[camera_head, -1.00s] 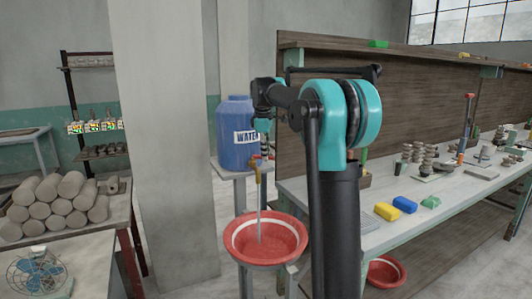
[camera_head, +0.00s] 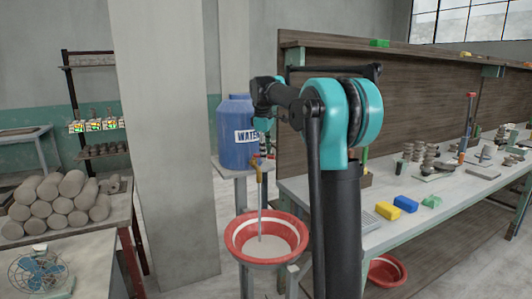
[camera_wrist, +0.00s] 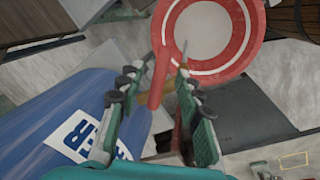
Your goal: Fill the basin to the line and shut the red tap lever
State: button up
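The red basin (camera_head: 236,249) stands on a stand under the tap (camera_head: 257,170) of the blue water barrel (camera_head: 236,150). A thin stream runs from the tap into it. In the wrist view the basin (camera_wrist: 258,20) shows a white line (camera_wrist: 246,52) around its inner wall. The pale water disc (camera_wrist: 208,25) lies inside that line, with a red band between them. The red tap lever (camera_wrist: 160,78) lies between the fingers of my gripper (camera_wrist: 166,66). The fingers are apart around it, and no firm grip shows. In the head view my arm hides part of this area.
The workbench (camera_head: 345,222) at right holds blue and yellow blocks (camera_head: 396,208) and tools. Another red basin (camera_head: 387,270) is on the floor below. Stacked clay logs (camera_head: 62,196) lie on the left table. A grey pillar (camera_head: 170,140) stands left of the barrel.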

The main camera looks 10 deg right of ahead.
notch_tip(320, 180, up, 12)
jog(key=s+a, duration=0.1)
jog(key=s, duration=0.1)
dwell(0.4)
jog(key=shift+f, duration=0.15)
dwell(4.3)
jog(key=shift+s+a, duration=0.1)
jog(key=shift+c, duration=1.2)
jog(key=shift+s+a, duration=0.15)
jog(key=shift+s, duration=0.1)
jog(key=shift+c, duration=1.3)
jog(key=s+t, duration=0.1)
jog(key=s+a+t+h, duration=0.1)
jog(key=s, duration=0.1)
jog(key=s+a+t, duration=0.1)
jog(key=shift+s+r+h, duration=0.25)
jog(key=shift+s+h, duration=0.1)
jog(key=shift+h, duration=0.05)
grip_shut()
jog(key=w+d+f, duration=0.1)
jog(key=w+f, duration=0.1)
jog(key=f, duration=0.3)
jog(key=w+d+f+t, duration=0.1)
jog(key=w+d+f, duration=0.1)
jog(key=f, duration=0.4)
jog(key=shift+w+f, duration=0.25)
jog(key=shift+w, duration=0.55)
